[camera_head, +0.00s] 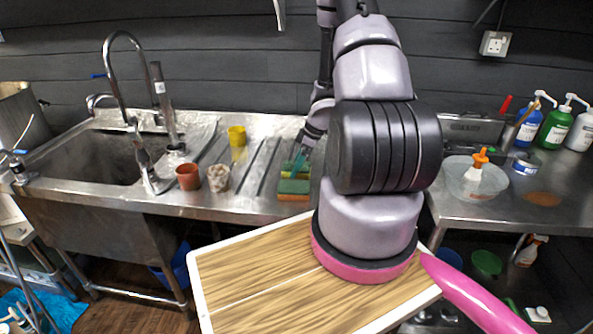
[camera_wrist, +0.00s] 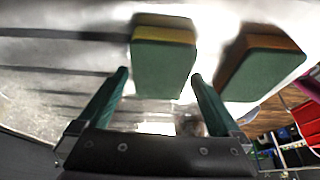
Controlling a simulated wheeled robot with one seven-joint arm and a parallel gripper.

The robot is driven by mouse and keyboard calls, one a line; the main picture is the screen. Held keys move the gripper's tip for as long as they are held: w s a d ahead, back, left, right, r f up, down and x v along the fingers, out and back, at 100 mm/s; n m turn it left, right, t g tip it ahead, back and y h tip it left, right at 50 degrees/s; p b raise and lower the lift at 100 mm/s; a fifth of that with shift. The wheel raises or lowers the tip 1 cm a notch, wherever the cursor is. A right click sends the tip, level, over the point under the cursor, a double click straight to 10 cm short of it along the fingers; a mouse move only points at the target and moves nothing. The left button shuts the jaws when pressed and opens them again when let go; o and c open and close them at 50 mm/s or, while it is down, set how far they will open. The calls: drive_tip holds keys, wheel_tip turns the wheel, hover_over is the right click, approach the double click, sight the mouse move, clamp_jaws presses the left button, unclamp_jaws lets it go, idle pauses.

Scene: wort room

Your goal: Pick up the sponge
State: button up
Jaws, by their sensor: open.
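Two sponges lie on the steel drainboard. One is green and yellow (camera_wrist: 163,62); in the head view it (camera_head: 304,174) is partly hidden. The other is green and orange (camera_wrist: 262,68) and lies nearer the front edge in the head view (camera_head: 293,190). My gripper (camera_wrist: 159,76) is open, with green fingers. In the wrist view the green and yellow sponge appears between and beyond the fingertips, and the other sponge lies outside them to the right. In the head view my gripper (camera_head: 299,163) is low over the sponges. I cannot tell whether it touches one.
A yellow cup (camera_head: 237,137), a terracotta pot (camera_head: 188,177) and a pale filled cup (camera_head: 218,178) stand left of the sponges. The sink (camera_head: 75,158) is farther left. On the right counter are a clear bowl (camera_head: 463,186) and several bottles (camera_head: 556,128).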

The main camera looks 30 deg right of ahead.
drive_tip(key=shift+f, duration=0.25)
idle(0.4)
drive_tip(key=c, duration=1.3)
drive_tip(key=shift+r, duration=0.1)
wheel_tip(320, 180, up, 10)
drive_tip(key=shift+r, duration=0.15)
